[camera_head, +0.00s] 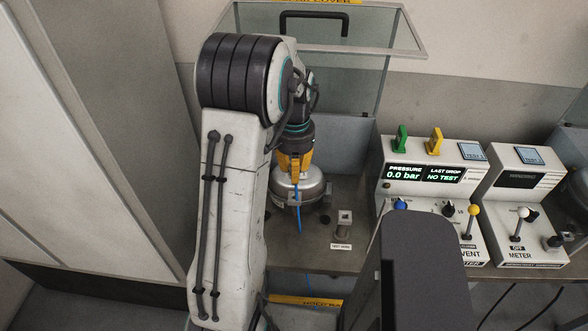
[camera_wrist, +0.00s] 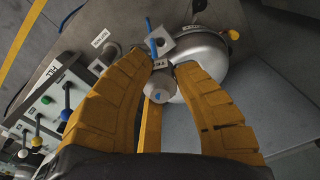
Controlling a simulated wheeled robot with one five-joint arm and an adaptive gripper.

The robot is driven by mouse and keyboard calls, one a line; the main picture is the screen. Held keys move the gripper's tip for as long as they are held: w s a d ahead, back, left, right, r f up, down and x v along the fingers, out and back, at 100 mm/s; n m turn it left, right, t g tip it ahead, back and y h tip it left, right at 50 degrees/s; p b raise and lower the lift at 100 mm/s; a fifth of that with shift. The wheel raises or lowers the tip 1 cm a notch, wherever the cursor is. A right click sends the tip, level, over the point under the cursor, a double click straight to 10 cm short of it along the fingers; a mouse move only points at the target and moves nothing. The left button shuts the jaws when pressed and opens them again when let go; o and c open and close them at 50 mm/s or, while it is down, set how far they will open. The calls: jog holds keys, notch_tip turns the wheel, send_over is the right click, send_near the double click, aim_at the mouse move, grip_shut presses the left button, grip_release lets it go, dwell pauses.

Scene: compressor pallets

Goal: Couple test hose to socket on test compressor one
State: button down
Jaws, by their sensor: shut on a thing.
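The test compressor (camera_head: 302,188) is a silver dome on the bench, below my gripper in the head view. It also fills the upper right of the wrist view (camera_wrist: 215,50). My gripper (camera_wrist: 168,72) has yellow fingers shut on a grey cylindrical hose coupling (camera_wrist: 158,88). The thin blue test hose (camera_wrist: 151,38) runs up past the fingertips in the wrist view and hangs below the gripper in the head view (camera_head: 298,212). A grey square-topped fitting (camera_wrist: 188,44) sits just beyond the fingertips, against the dome. I cannot tell whether the coupling is seated in it.
A labelled post (camera_head: 344,224) with a square holed top stands right of the compressor. A control panel (camera_head: 430,195) reads 0.0 bar and NO TEST; a meter box (camera_head: 520,215) stands beside it. A raised clear cover (camera_head: 340,60) is behind the compressor.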

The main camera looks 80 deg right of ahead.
jog(key=shift+d+m, duration=0.1)
jog(key=shift+m, duration=0.6)
jog(key=shift+f, duration=0.2)
jog(key=shift+f+b, duration=2.45)
jog(key=shift+f, duration=0.25)
jog(key=shift+f+b, duration=1.15)
jog(key=shift+f, duration=0.2)
jog(key=c, duration=1)
grip_release()
jog(key=shift+c, duration=0.2)
jog(key=shift+r, duration=3.8)
